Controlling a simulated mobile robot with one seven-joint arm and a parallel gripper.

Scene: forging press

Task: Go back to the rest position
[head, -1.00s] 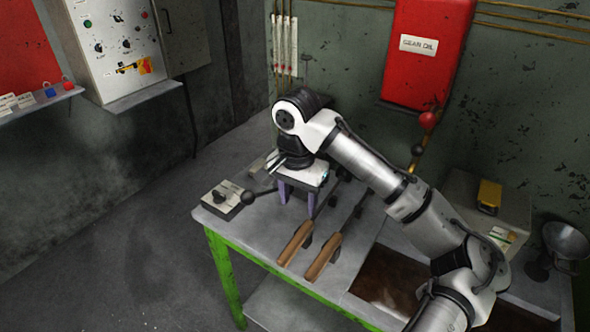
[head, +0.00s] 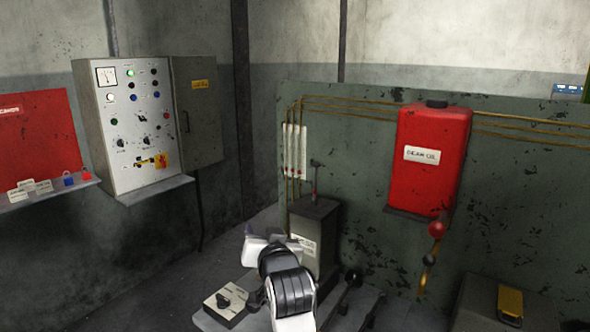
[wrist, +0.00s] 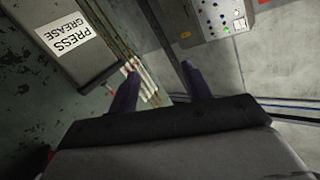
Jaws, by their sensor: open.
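My gripper (wrist: 160,82) shows in the wrist view as two dark purple fingers standing apart, with nothing between them. In the head view my gripper (head: 249,232) is at lower centre, raised above the bench level and pointing away toward the back wall. It is partly hidden by my own wrist. It stands left of the grey press grease box, apart from it as far as I can tell.
The press grease box (head: 316,235) has a lever on top. A control cabinet (head: 128,125) is on the left wall, a red gear oil tank (head: 432,155) on the right. Open space lies left of my gripper.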

